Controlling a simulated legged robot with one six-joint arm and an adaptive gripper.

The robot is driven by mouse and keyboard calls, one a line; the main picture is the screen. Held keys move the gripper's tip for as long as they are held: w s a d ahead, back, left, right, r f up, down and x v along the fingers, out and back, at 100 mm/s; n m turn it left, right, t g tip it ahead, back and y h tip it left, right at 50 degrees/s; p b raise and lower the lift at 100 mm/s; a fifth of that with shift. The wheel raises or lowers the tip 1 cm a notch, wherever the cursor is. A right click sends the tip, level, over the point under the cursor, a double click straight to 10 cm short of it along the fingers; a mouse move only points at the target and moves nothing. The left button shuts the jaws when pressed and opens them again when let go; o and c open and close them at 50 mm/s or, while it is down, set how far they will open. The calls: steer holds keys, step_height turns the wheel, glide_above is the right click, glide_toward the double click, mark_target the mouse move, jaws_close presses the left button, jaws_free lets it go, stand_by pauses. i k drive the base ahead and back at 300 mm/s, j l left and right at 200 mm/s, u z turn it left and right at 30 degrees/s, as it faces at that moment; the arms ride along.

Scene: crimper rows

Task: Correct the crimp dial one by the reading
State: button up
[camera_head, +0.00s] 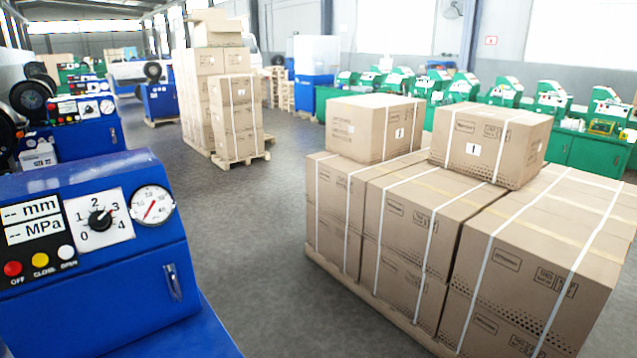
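A blue crimper (110,270) stands at the near left. Its panel carries a black crimp dial (101,220) on a white plate marked 0 to 4. The dial's pointer is turned to the upper right, near the 3. Right of it is a round white pressure gauge (152,206) with a red needle on a slant; the exact reading is too small to tell. A display (33,220) left of the dial shows dashes before mm and MPa. My gripper is not in view.
Red, yellow and white buttons (40,259) sit below the display. More blue crimpers (90,110) line the left side. Strapped cartons (420,215) on a pallet fill the right, with another stack (232,115) behind. Grey floor (255,230) between is clear. Green machines (500,92) stand at the back right.

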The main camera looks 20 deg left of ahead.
mark_target(98, 221)
steer(key=i+u, duration=0.1)
steer(key=u, duration=0.3)
steer(key=i+u, duration=0.1)
steer(key=u, duration=0.3)
steer(key=l+u, duration=0.15)
steer(key=u, duration=0.25)
steer(key=i+l+u, duration=0.1)
steer(key=u, duration=0.3)
